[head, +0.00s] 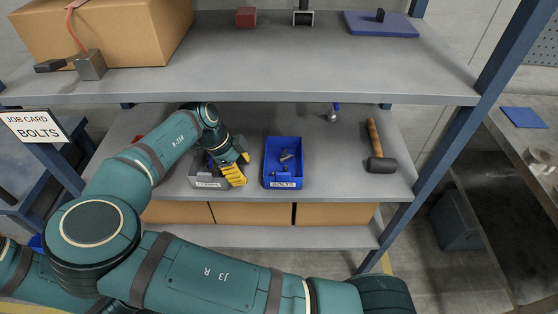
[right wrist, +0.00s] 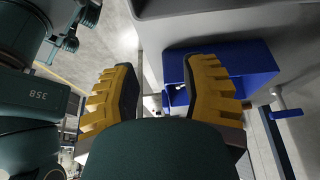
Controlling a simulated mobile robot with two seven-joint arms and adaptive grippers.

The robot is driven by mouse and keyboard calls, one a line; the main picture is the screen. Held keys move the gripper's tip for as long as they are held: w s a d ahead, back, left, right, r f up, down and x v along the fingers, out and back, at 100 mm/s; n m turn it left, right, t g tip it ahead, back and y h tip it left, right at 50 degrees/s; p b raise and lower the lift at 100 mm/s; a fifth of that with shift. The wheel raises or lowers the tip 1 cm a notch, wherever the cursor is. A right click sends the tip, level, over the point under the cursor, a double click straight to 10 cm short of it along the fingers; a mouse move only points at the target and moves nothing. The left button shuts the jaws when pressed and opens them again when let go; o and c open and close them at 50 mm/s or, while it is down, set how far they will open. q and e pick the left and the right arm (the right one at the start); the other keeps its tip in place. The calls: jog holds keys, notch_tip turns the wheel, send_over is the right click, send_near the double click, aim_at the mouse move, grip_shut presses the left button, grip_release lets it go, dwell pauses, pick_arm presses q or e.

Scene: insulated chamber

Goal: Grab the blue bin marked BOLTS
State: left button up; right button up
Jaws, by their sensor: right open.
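The blue bin (head: 284,143) stands upright on the middle shelf, with a white BOLTS label on its front and a few dark bolts inside. My right gripper (head: 239,168) is just left of it, over the right part of a grey bin, with its yellow fingers apart. In the right wrist view the two fingers of my right gripper (right wrist: 160,95) are spread with nothing held. The blue bin (right wrist: 255,62) shows behind the right finger there, which hides part of it. My left gripper is not in view.
A grey labelled bin (head: 207,184) stands left of the blue bin, partly hidden by my right arm. A mallet (head: 376,150) lies to the right, with clear shelf between. Cardboard boxes (head: 250,213) sit below.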

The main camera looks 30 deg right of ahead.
aim_at(281, 173)
jog(key=s+d, duration=0.1)
jog(key=d, duration=0.1)
jog(key=s+d, duration=0.2)
jog(key=shift+s+b, duration=0.1)
jog(key=shift+b, duration=0.3)
jog(key=shift+s+d, duration=0.4)
jog(key=shift+d, duration=0.3)
jog(key=s+d, duration=0.1)
jog(key=s+d+b, duration=0.1)
jog(key=d, duration=0.1)
jog(key=shift+d, duration=0.1)
jog(key=shift+b+x, duration=0.35)
jog(key=shift+x, duration=0.75)
jog(key=shift+s+d+f, duration=0.15)
jog(key=shift+d+f, duration=0.1)
jog(key=shift+f, duration=0.1)
grip_shut()
